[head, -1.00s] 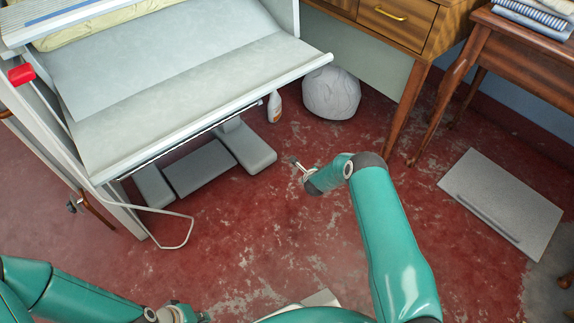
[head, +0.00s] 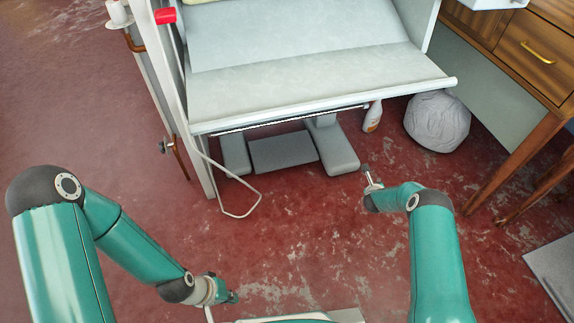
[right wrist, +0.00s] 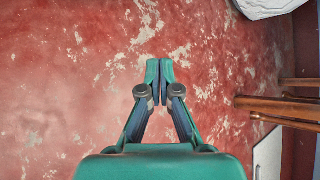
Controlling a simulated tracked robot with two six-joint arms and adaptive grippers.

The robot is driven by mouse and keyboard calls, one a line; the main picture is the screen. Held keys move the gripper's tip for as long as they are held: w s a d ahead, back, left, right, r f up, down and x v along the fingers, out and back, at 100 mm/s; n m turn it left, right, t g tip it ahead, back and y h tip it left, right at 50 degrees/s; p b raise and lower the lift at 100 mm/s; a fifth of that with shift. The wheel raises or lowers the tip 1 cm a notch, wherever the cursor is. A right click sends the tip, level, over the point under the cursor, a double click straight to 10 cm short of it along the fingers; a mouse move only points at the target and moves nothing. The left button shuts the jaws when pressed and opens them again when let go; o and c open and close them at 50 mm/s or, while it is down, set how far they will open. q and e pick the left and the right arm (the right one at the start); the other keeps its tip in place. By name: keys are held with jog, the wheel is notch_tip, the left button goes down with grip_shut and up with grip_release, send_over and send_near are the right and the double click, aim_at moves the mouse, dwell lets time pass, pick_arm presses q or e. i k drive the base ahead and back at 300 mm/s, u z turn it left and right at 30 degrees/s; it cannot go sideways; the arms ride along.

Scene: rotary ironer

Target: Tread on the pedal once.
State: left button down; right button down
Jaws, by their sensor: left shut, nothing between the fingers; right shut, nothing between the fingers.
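The pedal (head: 283,152) is a flat grey plate low on the floor under the ironer (head: 300,85), between two grey feet. My right gripper (head: 368,171) is shut and empty, right of the right foot and apart from the pedal. It also shows in the right wrist view (right wrist: 160,66), closed above bare red floor; the pedal is not in that view. My left gripper (head: 232,297) is shut and empty, low over the floor in front of the ironer, well short of the pedal.
A spray bottle (head: 373,117) and a grey-white bundle (head: 437,121) stand right of the ironer. A wooden desk (head: 530,65) is at the right. The red floor before the pedal is clear.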

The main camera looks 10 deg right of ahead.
aim_at(279, 152)
jog(key=z, duration=0.05)
jog(key=i, duration=0.4)
jog(key=u, duration=0.8)
